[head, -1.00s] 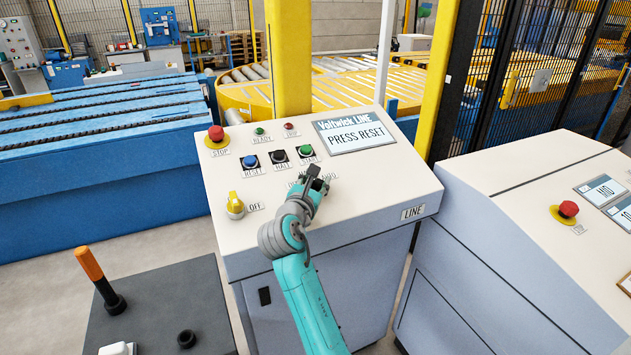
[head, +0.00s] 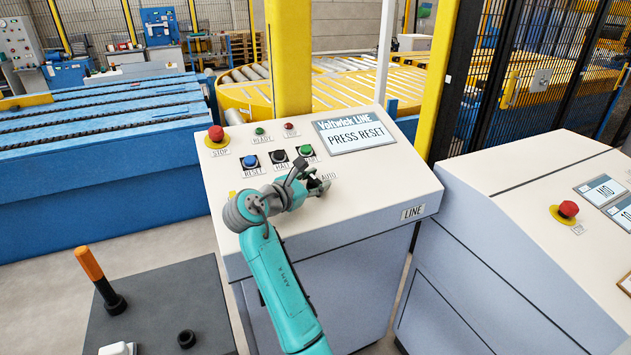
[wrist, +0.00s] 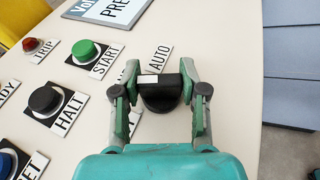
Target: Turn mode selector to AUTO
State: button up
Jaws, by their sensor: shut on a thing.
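The mode selector (wrist: 162,92) is a black knob with a white mark, seen in the wrist view between my fingertips. My gripper (wrist: 161,84) is shut on it, with one finger on each side. The AUTO label (wrist: 159,58) lies just beyond the knob in the wrist view. In the head view my gripper (head: 318,186) is low at the middle of the sloping panel, and it hides most of the selector. The AUTO label (head: 328,176) shows beside the fingers there.
Blue RESET (head: 250,161), black HALT (head: 278,157) and green START (head: 305,151) buttons sit above my gripper. A red STOP button (head: 216,133) is at upper left. The display (head: 356,136) reads PRESS RESET. The panel's right side is clear.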

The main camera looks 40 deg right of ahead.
jog(key=o, duration=1.2)
jog(key=shift+c, duration=0.2)
jog(key=v, duration=1.2)
